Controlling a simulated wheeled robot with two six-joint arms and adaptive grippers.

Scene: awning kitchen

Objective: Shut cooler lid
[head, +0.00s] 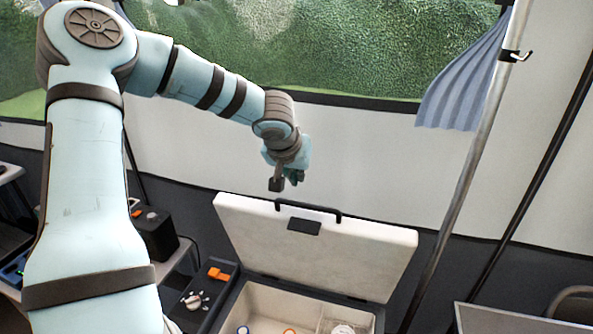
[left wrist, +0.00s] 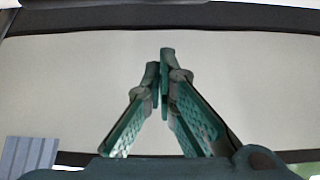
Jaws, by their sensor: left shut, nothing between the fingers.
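The cooler lid (head: 350,255) is a pale, thick panel standing open, tilted up behind the cooler. It has a dark handle on its top edge and a dark latch patch on its inner face. The cooler (head: 252,300) is open below it, with pale inner walls and several items inside at the bottom of the head view. My left gripper (head: 292,178) is just above the lid's top edge, near the left end of the handle, and looks apart from it. Its green fingers (left wrist: 161,75) are shut and empty in the left wrist view. My right gripper is out of view.
A dark side tray (head: 222,290) with an orange item sits left of the cooler. A black box (head: 155,235) stands farther left. A metal pole (head: 462,190) and a pale table (head: 515,320) are at the right. A white wall panel stands behind.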

